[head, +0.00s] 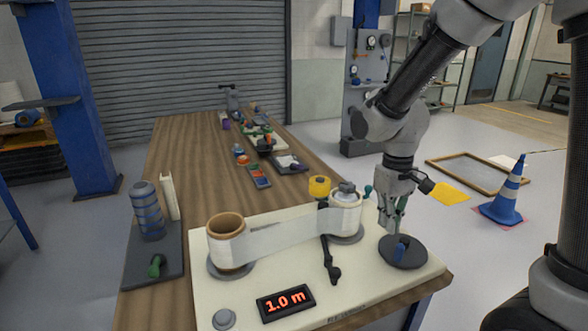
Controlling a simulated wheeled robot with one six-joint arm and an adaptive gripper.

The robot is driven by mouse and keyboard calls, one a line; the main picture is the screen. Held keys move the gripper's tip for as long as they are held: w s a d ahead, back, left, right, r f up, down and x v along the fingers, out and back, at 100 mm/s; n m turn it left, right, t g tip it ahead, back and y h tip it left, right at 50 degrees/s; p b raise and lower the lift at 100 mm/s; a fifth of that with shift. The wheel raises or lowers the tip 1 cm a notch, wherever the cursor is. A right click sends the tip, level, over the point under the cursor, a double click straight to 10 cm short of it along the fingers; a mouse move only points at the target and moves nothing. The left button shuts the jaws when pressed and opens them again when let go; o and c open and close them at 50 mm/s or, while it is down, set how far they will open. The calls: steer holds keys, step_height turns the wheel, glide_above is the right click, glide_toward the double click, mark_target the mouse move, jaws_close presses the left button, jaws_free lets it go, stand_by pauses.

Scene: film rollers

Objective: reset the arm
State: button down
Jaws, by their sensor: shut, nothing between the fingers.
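My gripper (395,217) is shut with nothing in it. I cannot tell whether the fingertips touch the knob. My arm (425,80) reaches in from the upper right. A white film web (290,238) runs between a brown-cored roller (226,235) on the left and a white roll (346,205) on the right. A black lever (330,262) stands between them.
A display (286,302) reads "1.0 m" at the board's front, near a grey button (224,318). A dark tray (150,262) holds a blue roll (146,210) and a green-handled item (156,265). Tools clutter the far bench. A blue cone (507,195) stands on the floor at right.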

steer(key=s+d+r+m+t, duration=0.4)
steer(key=s+d+r+t, duration=0.1)
steer(key=s+d+r, duration=0.9)
step_height(320, 180, up, 2)
steer(key=shift+s+d+r+m, duration=0.25)
steer(key=shift+s+d+m, duration=0.1)
steer(key=shift+s, duration=0.3)
